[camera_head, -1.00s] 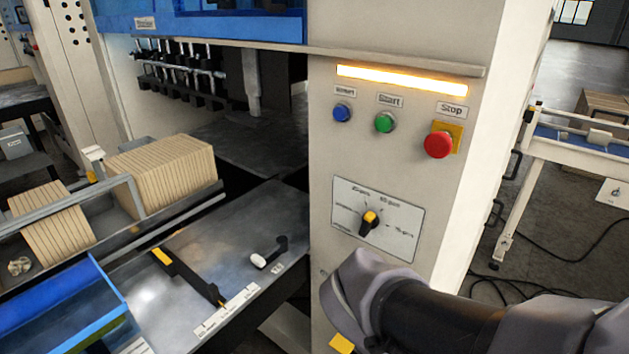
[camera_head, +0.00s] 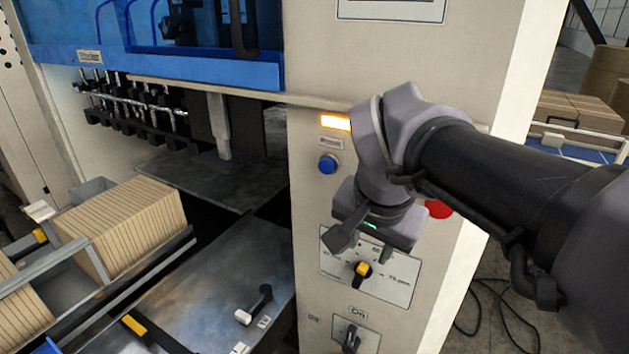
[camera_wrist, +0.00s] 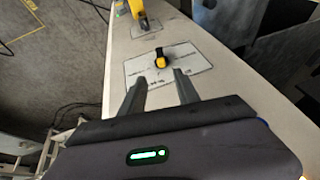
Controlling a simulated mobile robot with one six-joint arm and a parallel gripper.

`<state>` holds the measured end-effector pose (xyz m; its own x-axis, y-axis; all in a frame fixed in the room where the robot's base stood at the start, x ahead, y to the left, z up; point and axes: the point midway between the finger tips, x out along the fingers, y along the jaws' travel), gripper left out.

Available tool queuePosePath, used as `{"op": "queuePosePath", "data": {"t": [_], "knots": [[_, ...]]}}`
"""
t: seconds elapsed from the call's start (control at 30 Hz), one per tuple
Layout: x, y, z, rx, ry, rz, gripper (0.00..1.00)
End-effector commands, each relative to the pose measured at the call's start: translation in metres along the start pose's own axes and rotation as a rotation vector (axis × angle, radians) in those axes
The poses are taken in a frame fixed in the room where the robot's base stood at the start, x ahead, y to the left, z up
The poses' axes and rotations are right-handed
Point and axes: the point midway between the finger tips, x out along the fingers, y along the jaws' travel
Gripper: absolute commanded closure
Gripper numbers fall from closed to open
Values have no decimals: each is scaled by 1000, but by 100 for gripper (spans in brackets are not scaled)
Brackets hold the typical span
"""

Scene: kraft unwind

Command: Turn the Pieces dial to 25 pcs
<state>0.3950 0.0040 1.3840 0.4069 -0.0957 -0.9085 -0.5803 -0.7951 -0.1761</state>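The Pieces dial (camera_head: 360,270) is a black knob with a yellow pointer on a white label plate (camera_head: 400,285) on the cream machine front. Part of the plate's printed scale is hidden by my gripper in the head view; "75 pcs" shows at its right. In the wrist view the dial (camera_wrist: 160,58) sits beyond and between my fingertips, and the scale print is too small to read. My gripper (camera_head: 362,252) is just above the dial in the head view. Its two fingers (camera_wrist: 160,76) are apart with nothing between them, and I cannot see any contact with the dial.
A blue button (camera_head: 328,164) and a partly hidden red Stop button (camera_head: 438,209) are above the dial. A small lever (camera_head: 255,305) lies on the metal table at left. Stacked cardboard (camera_head: 130,225) stands further left.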

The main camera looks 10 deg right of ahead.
Motion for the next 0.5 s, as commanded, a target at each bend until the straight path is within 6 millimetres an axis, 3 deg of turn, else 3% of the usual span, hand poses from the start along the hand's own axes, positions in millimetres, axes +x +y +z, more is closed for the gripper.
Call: {"op": "queuePosePath", "data": {"t": [0.03, 0.2, 0.5], "knots": [[21, 2, 3, -1, -4, 4, 62], [71, 2, 3, -3, -4, 4, 62], [129, 1, 2, -2, -2, 0, 62]]}}
